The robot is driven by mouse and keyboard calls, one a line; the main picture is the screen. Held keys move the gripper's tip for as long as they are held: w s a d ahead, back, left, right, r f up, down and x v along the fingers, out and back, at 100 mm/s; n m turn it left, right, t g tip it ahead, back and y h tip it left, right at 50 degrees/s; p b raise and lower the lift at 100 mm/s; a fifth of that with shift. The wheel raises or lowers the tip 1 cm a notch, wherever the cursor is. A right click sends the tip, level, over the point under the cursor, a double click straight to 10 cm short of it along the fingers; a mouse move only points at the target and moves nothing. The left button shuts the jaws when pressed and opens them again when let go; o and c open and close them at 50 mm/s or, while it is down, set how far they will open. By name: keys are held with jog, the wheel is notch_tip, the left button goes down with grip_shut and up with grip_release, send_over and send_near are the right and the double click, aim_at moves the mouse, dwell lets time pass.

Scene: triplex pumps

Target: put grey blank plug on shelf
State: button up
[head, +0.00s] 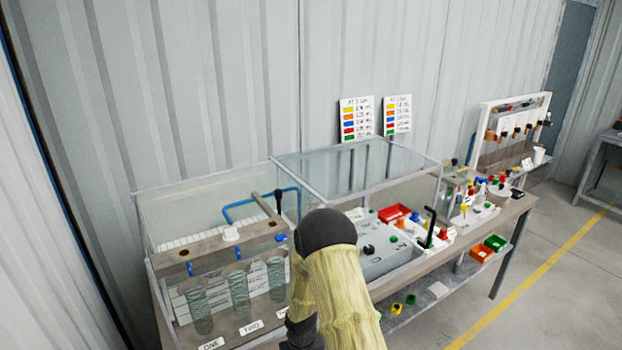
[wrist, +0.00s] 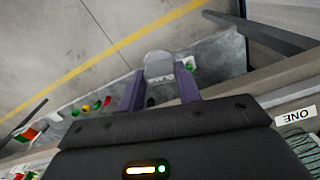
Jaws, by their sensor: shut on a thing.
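The grey blank plug (wrist: 158,66) is a pale grey rounded piece between the two purple fingers of my gripper (wrist: 158,82) in the wrist view. The fingers are shut on it and hold it over the lower shelf; the gap to the shelf cannot be judged. The lower grey shelf (wrist: 218,52) runs diagonally under the bench, with small coloured pieces on its left part. In the head view this shelf (head: 440,290) shows right of my arm. My arm hides the fingers and plug there.
A long bench carries clear tanks (head: 200,215) with labelled cylinders at left and a grey pump box (head: 385,262). Red (head: 481,252) and green (head: 496,242) trays sit low at right. The floor (head: 560,240) with its yellow line is clear. A bench leg (wrist: 262,38) is near the shelf.

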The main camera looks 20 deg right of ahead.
jog(key=s+f, duration=0.4)
jog(key=f, duration=1)
jog(key=shift+f, duration=0.25)
jog(key=shift+s+d, duration=0.1)
